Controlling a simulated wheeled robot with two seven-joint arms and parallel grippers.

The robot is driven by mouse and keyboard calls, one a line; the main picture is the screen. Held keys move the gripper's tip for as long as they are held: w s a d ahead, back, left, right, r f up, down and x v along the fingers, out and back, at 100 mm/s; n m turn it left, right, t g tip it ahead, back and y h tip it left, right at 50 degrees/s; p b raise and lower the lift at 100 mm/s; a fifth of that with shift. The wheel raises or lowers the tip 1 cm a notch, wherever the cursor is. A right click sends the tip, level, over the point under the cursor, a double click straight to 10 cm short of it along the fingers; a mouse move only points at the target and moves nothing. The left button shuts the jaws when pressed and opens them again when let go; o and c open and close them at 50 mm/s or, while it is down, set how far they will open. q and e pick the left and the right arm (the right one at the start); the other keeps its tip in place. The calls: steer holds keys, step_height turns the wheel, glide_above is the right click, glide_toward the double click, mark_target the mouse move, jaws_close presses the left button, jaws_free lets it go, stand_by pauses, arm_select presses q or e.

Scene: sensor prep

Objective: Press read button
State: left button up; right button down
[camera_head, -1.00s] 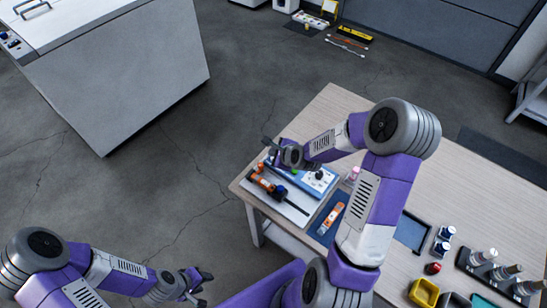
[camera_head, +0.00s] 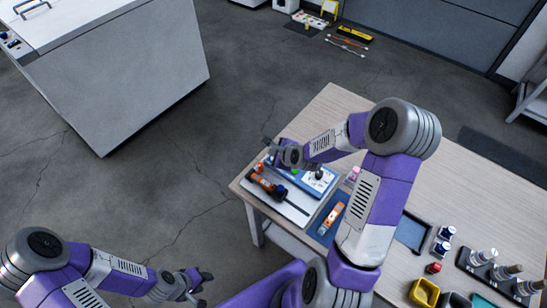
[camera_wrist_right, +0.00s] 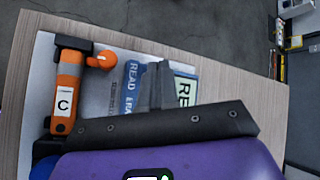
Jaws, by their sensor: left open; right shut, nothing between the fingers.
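The reader device (camera_head: 318,188), blue and white, lies on the near left part of the table, partly hidden by my right arm. In the right wrist view a blue panel marked READ (camera_wrist_right: 131,84) and a pale greenish panel with letters starting RE (camera_wrist_right: 186,88) show beside my fingers. My right gripper (camera_head: 267,143) is shut and empty, over the device's far left end. Its fingers (camera_wrist_right: 157,80) cover the area between the two panels, so the button and any contact are hidden. My left gripper (camera_head: 206,284) is open and empty, low at the left, away from the table.
An orange and black probe (camera_head: 262,183) lies on a white board beside the device; its label C (camera_wrist_right: 64,103) shows. An orange tool (camera_head: 332,218) lies on a blue mat. Vials, a rack (camera_head: 490,272) and a yellow bin (camera_head: 424,292) stand at right.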

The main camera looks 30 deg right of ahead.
steer(key=shift+f+b, duration=0.35)
steer(key=shift+f, duration=0.05)
steer(key=shift+f+b, duration=0.4)
stand_by(0.4)
stand_by(0.4)
steer(key=shift+r+p, duration=0.6)
steer(key=shift+r, duration=0.25)
steer(key=shift+r+p, duration=1.95)
steer(key=shift+r, duration=0.6)
steer(key=shift+f, duration=0.1)
